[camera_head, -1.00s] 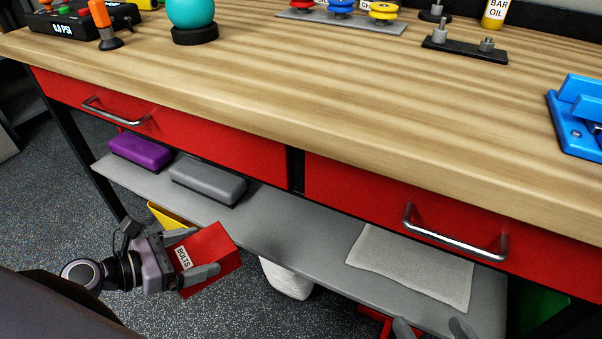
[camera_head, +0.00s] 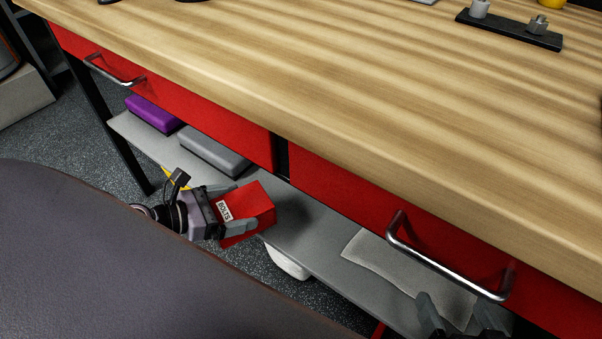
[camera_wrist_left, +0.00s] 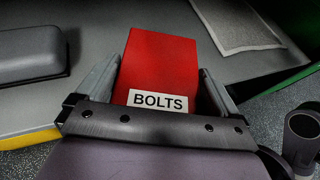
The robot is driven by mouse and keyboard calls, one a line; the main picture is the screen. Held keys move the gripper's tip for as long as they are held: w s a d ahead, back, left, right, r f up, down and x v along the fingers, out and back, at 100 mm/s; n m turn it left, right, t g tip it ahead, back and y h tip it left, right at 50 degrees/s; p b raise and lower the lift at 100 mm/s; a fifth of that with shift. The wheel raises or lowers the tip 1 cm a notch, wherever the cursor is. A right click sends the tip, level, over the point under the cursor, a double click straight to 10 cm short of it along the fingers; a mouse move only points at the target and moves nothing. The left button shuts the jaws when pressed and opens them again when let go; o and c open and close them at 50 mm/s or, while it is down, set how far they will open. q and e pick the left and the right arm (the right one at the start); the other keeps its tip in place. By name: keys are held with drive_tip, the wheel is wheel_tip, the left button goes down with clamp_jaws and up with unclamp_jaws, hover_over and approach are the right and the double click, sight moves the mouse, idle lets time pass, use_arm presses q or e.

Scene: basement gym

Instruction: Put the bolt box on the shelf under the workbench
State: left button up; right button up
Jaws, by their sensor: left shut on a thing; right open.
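The red bolt box (camera_head: 252,203), with a white BOLTS label, is held between the fingers of my left gripper (camera_head: 233,214). In the left wrist view the box (camera_wrist_left: 160,65) sits between both fingers, over the grey shelf. The grey shelf (camera_head: 300,230) runs under the workbench (camera_head: 330,90). The box is at the shelf's front edge in the head view; I cannot tell whether it touches the shelf. My right gripper (camera_head: 455,315) is open and empty at the bottom right, near the shelf's right end, partly cut off.
A purple block (camera_head: 152,115) and a grey block (camera_head: 213,152) lie on the shelf's left part. A grey cloth (camera_head: 405,275) lies on its right part. Bare shelf lies between. Red drawers with a metal handle (camera_head: 440,265) hang above.

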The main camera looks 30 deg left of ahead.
use_arm(q)
drive_tip(key=w+d, duration=0.2)
drive_tip(key=w, duration=0.2)
drive_tip(key=w+d, duration=0.3)
drive_tip(key=w, duration=0.2)
drive_tip(key=w+d, duration=0.3)
drive_tip(key=w, duration=0.1)
drive_tip(key=shift+w+f, duration=0.15)
drive_tip(key=shift+w, duration=0.05)
wheel_tip(320, 180, down, 3)
drive_tip(key=shift+a+r+b, duration=0.1)
drive_tip(key=shift+b, duration=0.8)
use_arm(e)
drive_tip(key=shift+w+a+f+y, duration=0.2)
drive_tip(key=shift+a+y, duration=0.2)
drive_tip(key=shift+a, duration=0.25)
